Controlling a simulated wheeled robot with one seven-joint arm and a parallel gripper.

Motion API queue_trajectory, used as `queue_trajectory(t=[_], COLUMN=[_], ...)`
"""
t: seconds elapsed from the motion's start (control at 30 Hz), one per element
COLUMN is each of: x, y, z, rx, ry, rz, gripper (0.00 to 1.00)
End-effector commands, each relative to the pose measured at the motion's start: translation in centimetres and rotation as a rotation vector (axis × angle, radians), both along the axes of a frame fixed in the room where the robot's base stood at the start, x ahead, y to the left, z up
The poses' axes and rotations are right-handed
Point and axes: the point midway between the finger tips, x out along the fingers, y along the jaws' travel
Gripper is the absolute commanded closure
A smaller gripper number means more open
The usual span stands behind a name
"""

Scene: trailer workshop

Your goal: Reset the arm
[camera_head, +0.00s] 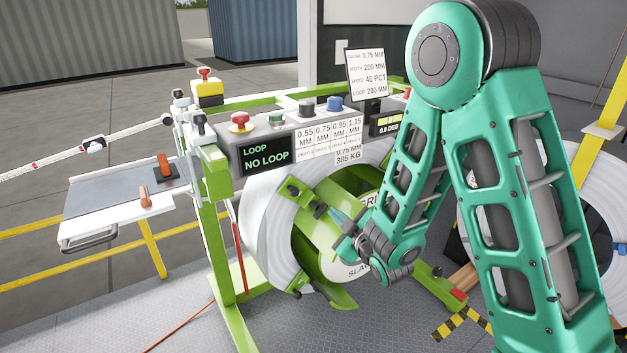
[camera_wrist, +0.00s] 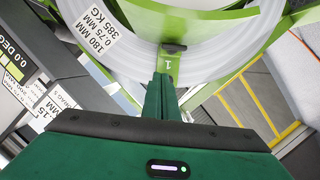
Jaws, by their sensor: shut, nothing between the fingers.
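My gripper (camera_head: 338,217) is at the end of my teal arm, in front of the coil on the green machine. In the wrist view my gripper (camera_wrist: 163,88) has its two green fingers together, with nothing seen between them. Their tips are close to a green bar (camera_wrist: 168,68) marked "1" with a black block on it; I cannot tell whether they touch it. In the head view the green machine's hub arms (camera_head: 308,200) cross the coil's centre. My wrist hides part of the hub and its round label.
The control panel (camera_head: 265,155) above the coil reads "NO LOOP" and carries several buttons. A grey tray table (camera_head: 115,200) stands at left. Another coil (camera_head: 600,225) stands at right, partly behind my arm. Yellow rails and a striped floor marking (camera_head: 460,323) are nearby.

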Motion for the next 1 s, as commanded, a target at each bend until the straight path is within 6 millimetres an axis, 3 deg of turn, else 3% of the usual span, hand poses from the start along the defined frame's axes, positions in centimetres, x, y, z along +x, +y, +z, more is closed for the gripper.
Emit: queue_trajectory(t=[0.23, 0.47, 0.7, 0.83, 1.0], x=[-0.2, -4.7, -13.2, -19.0, -27.2], y=[-9.9, -19.4, -26.8, -29.3, -30.6], z=[1.1, 2.0, 3.2, 4.1, 5.5], rx=[0.038, 0.13, 0.272, 0.367, 0.508], ry=[0.227, 0.475, 0.727, 0.861, 1.036], rz=[-0.241, -0.504, -0.78, -0.924, -1.099], gripper=[1.0, 1.0, 1.0, 1.0, 1.0])
